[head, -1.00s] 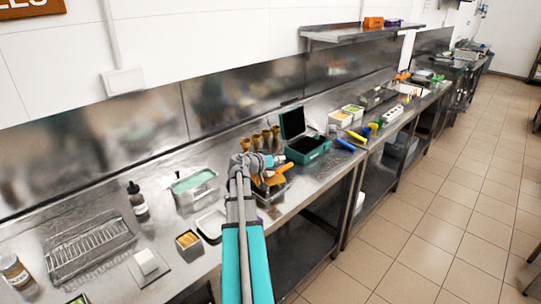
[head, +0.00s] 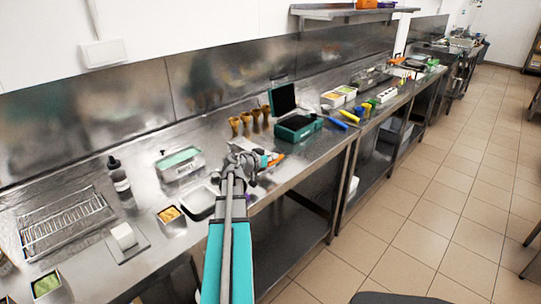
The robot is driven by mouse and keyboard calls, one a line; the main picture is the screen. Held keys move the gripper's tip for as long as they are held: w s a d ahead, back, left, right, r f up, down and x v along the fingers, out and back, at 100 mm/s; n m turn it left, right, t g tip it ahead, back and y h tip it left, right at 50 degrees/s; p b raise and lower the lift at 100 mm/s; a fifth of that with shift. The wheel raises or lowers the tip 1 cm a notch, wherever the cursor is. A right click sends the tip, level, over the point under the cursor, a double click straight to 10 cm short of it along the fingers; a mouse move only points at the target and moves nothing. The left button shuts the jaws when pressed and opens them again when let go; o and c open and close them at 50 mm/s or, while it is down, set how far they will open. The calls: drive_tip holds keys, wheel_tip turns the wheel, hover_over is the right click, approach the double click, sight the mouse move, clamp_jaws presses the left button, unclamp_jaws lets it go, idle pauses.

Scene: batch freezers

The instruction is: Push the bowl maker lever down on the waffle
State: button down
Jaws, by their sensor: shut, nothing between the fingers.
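My gripper (head: 262,161) is at the end of my grey and teal arm, over the counter's front part and left of the teal waffle iron. It looks shut and empty. An orange handle-like part (head: 276,161) shows just beside the gripper; what it belongs to is mostly hidden by my arm. I cannot make out the bowl maker, its lever or a waffle for sure behind the arm. The teal waffle iron (head: 298,136) stands open, its dark lid (head: 282,98) upright, apart from the gripper.
Several brown cones (head: 246,124) stand behind the gripper. A steel tub (head: 180,164), a dark bottle (head: 119,177), a wire rack (head: 62,224) and a white block (head: 123,236) are on the left. Blue and yellow tools (head: 348,116) lie at right. The floor (head: 440,215) beside the counter is clear.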

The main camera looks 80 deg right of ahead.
drive_tip(key=shift+s+f, duration=0.1)
drive_tip(key=shift+f, duration=0.35)
drive_tip(key=shift+a, duration=0.1)
drive_tip(key=shift+r, duration=0.25)
wheel_tip(320, 180, up, 4)
drive_tip(key=p, duration=0.3)
drive_tip(key=shift+f+p, duration=0.1)
drive_tip(key=shift+p, duration=0.25)
drive_tip(key=p+v, duration=0.2)
drive_tip(key=v, duration=0.8)
drive_tip(key=shift+s, duration=0.1)
idle(0.3)
